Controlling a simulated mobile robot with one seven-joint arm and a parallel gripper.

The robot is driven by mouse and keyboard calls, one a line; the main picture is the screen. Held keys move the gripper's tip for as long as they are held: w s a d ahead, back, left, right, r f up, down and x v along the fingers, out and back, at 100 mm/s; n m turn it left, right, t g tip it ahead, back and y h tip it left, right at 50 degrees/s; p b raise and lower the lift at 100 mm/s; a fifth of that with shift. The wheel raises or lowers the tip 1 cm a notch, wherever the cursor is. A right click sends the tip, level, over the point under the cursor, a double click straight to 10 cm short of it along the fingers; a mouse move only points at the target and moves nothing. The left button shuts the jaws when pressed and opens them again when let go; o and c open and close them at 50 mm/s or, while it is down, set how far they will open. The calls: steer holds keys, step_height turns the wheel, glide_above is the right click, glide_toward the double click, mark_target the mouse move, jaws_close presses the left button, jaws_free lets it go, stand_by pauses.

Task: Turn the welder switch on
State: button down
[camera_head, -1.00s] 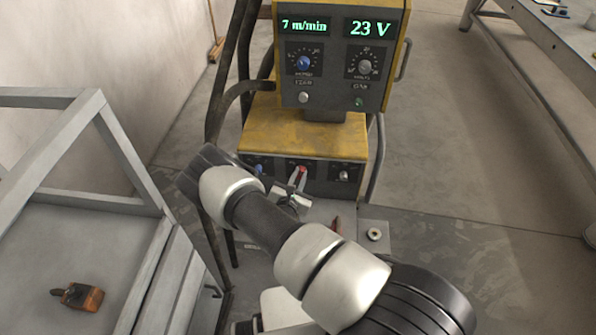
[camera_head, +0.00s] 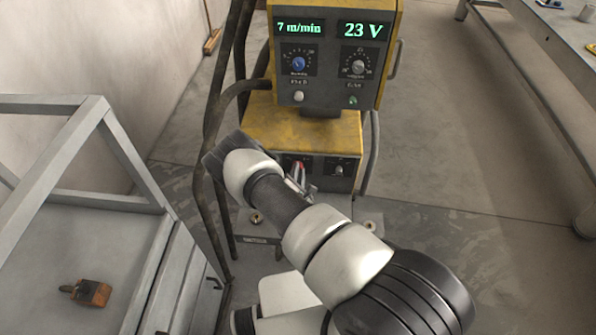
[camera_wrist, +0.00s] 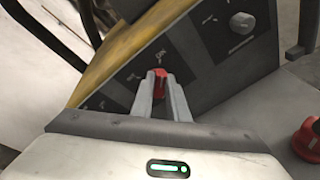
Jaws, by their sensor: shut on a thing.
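The welder (camera_head: 275,126) is a yellow and black machine with a lit display unit (camera_head: 338,60) on top reading 7 m/min and 23 V. The red welder switch (camera_wrist: 158,74) is on its lower black panel (camera_wrist: 205,50), with white markings around it in the wrist view. My gripper (camera_wrist: 163,88) is shut on the switch, one finger on each side of it. In the head view the switch (camera_head: 297,173) shows just beyond my arm, which hides part of the panel and most of my gripper.
A grey metal frame table (camera_head: 150,262) with a small orange-brown object (camera_head: 88,293) stands at left. Dark hoses (camera_head: 214,140) run beside the welder. A workbench (camera_head: 540,40) is at the far right. A red knob-like part (camera_wrist: 308,140) shows at the wrist view's right. Floor to the right is clear.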

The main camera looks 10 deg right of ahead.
stand_by(0.3)
steer(key=c, duration=1.7)
jaws_free()
steer(key=p+v, duration=0.1)
steer(key=v, duration=1.6)
steer(key=shift+s, duration=0.25)
